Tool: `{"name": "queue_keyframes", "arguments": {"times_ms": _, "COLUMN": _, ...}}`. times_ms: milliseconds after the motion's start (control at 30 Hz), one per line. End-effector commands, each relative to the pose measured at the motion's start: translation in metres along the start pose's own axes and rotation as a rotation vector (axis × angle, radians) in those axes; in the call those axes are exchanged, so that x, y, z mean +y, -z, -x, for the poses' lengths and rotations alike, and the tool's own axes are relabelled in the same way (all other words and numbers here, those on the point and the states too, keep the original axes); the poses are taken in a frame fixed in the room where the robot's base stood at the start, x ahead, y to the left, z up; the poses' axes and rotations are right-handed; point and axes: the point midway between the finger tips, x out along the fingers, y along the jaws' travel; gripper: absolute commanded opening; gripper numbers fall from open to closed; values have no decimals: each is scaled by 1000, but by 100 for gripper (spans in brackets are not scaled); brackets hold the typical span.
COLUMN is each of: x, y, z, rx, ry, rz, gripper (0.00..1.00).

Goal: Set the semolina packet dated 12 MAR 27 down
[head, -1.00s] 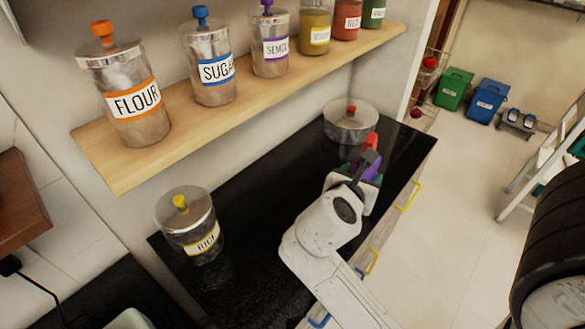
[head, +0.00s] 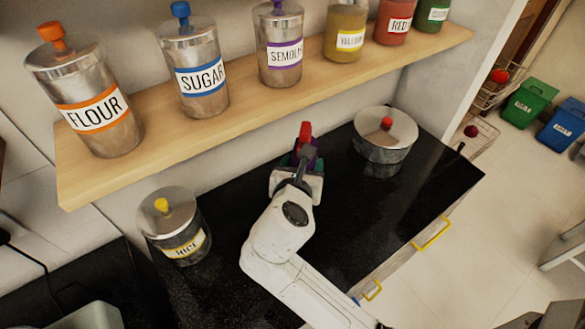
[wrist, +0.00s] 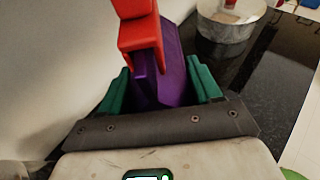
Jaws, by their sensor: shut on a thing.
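A purple packet (wrist: 174,62) with a red clip-like piece (wrist: 140,40) on top is between the green fingertips of my gripper (wrist: 160,88) in the wrist view. My gripper is shut on it. In the head view my gripper (head: 299,168) is over the back of the black counter (head: 345,215), left of the steel pot, and mostly hides the packet; the red piece (head: 305,131) shows above it. I cannot tell whether the packet touches the counter. No date is readable on it.
A steel pot (head: 383,146) with a red knob stands at the counter's right. The RICE jar (head: 183,245) stands at its left.

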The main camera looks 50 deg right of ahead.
Motion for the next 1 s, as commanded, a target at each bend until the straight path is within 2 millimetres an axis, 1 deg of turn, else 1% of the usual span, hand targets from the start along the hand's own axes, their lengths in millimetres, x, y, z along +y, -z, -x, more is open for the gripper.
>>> {"name": "queue_keyframes", "arguments": {"times_ms": 33, "x": 4, "y": -2, "z": -12, "rx": -4, "ry": 5, "rz": -2, "gripper": 12}}
{"name": "queue_keyframes", "arguments": {"times_ms": 233, "x": 24, "y": 1, "z": -54, "rx": -3, "ry": 5, "rz": -1, "gripper": 12}}
{"name": "queue_keyframes", "arguments": {"times_ms": 300, "x": 29, "y": 13, "z": -68, "rx": -2, "ry": 5, "rz": 0, "gripper": 12}}
{"name": "queue_keyframes", "arguments": {"times_ms": 400, "x": 35, "y": 23, "z": -84, "rx": -1, "ry": 5, "rz": 1, "gripper": 12}}
{"name": "queue_keyframes", "arguments": {"times_ms": 500, "x": 40, "y": 30, "z": -97, "rx": -2, "ry": 4, "rz": 0, "gripper": 12}}
{"name": "queue_keyframes", "arguments": {"times_ms": 767, "x": 46, "y": 40, "z": -113, "rx": -3, "ry": 3, "rz": -1, "gripper": 12}}
{"name": "queue_keyframes", "arguments": {"times_ms": 900, "x": 45, "y": 59, "z": -120, "rx": -1, "ry": 4, "rz": 2, "gripper": 12}}
{"name": "queue_keyframes", "arguments": {"times_ms": 1000, "x": 46, "y": 66, "z": -123, "rx": -1, "ry": 2, "rz": 0, "gripper": 12}}
